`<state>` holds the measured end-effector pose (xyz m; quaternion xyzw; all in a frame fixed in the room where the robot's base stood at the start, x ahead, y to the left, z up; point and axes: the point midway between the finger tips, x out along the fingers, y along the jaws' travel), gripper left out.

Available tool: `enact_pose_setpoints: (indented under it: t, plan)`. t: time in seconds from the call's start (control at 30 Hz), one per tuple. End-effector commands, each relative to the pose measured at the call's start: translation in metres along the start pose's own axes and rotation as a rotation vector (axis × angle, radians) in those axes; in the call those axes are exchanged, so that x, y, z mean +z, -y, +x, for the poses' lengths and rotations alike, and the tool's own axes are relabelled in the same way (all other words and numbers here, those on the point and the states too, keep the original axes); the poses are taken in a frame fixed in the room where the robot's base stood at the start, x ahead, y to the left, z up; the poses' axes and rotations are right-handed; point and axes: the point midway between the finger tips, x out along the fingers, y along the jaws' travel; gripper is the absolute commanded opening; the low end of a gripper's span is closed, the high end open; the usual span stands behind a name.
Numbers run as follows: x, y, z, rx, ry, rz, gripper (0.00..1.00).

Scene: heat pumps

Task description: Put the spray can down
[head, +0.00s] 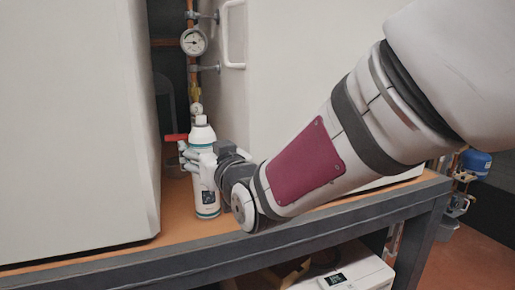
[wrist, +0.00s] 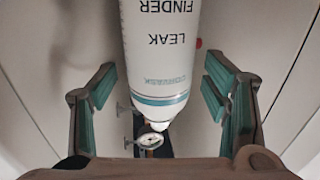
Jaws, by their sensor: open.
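The white spray can (head: 207,200) with teal bands stands upright on the orange bench top (head: 178,222), near the front edge. Its base appears to rest on the surface. In the wrist view the can (wrist: 163,50) appears upside down, with the words LEAK FINDER on it. My gripper (wrist: 160,85) is open around the can, one teal-padded finger on each side. A gap shows between each finger and the can. In the head view my gripper (head: 196,163) partly hides the can's middle.
Large white cabinets stand left (head: 70,120) and right (head: 300,60) of the can. Between them is a copper pipe with a round gauge (head: 194,42) and a red-handled part (head: 176,137). The dark bench edge (head: 120,268) runs in front. A white unit (head: 345,272) sits below.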

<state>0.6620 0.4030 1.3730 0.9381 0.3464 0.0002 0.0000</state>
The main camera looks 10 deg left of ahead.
Motion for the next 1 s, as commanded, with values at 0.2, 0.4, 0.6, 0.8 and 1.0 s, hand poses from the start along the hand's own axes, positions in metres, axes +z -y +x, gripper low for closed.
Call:
enact_pose_setpoints:
  t: [0.2, 0.4, 0.6, 0.8, 1.0]
  plan:
    - [0.001, -0.002, -0.043, 0.001, -0.002, -0.001, 0.69]
    - [0.001, -0.001, -0.078, 0.001, -0.002, -0.001, 0.69]
    - [0.001, 0.0, -0.097, 0.0, 0.0, 0.0, 0.69]
    - [0.003, -0.015, -0.108, 0.031, 0.038, -0.003, 0.69]
    - [0.021, -0.085, -0.151, 0.186, 0.255, 0.004, 0.69]
